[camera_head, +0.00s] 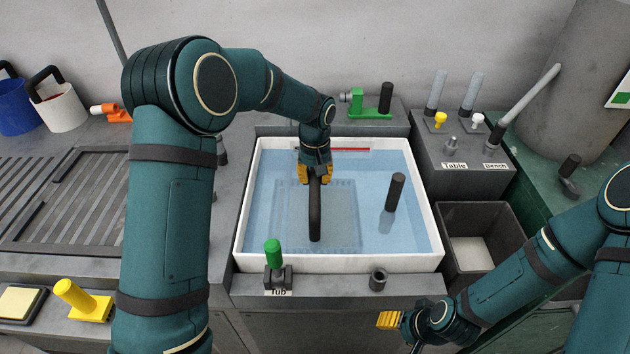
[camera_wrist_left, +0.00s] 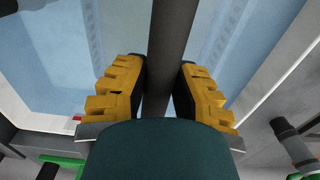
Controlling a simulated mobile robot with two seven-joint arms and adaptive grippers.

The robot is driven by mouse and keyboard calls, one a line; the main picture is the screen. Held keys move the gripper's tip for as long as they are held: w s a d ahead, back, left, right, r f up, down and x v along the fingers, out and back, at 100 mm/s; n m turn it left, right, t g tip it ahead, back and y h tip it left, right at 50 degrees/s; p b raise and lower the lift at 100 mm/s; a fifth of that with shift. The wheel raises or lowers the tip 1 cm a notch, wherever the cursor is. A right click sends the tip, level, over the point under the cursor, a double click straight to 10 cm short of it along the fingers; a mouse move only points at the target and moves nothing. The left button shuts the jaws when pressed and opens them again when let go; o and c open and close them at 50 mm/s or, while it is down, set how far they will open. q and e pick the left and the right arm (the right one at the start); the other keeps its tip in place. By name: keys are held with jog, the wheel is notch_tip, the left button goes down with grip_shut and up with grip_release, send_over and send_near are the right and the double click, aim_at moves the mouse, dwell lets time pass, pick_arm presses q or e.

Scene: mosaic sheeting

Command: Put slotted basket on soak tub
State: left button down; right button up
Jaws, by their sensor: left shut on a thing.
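The soak tub (camera_head: 340,263) is a white-rimmed square basin of blue water in the middle of the head view. The slotted basket (camera_head: 343,222) shows as a pale square with slotted edges inside the tub's outline. I cannot tell how deep it sits. Its long dark handle (camera_head: 315,215) also runs between the fingers in the left wrist view (camera_wrist_left: 168,60). My left gripper (camera_head: 316,173) is shut on this handle, over the tub's far half. My right gripper (camera_head: 390,320) is low at the front right, apart from the tub; its finger gap is unclear.
A dark post (camera_head: 395,192) stands in the tub's right half. A green-handled lever (camera_head: 273,255) is at the front rim and a green fitting (camera_head: 370,102) behind. A grey bin (camera_head: 483,215) is to the right. A slatted drainer (camera_head: 65,200) lies left.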

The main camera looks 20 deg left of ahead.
pick_arm(q)
jog(key=shift+f, duration=0.5)
jog(key=c, duration=0.9)
grip_release()
jog(key=shift+f, duration=0.2)
jog(key=shift+o, duration=0.2)
notch_tip(320, 180, up, 12)
jog(key=p, duration=0.2)
jog(key=shift+r, duration=0.2)
jog(key=shift+p, duration=0.3)
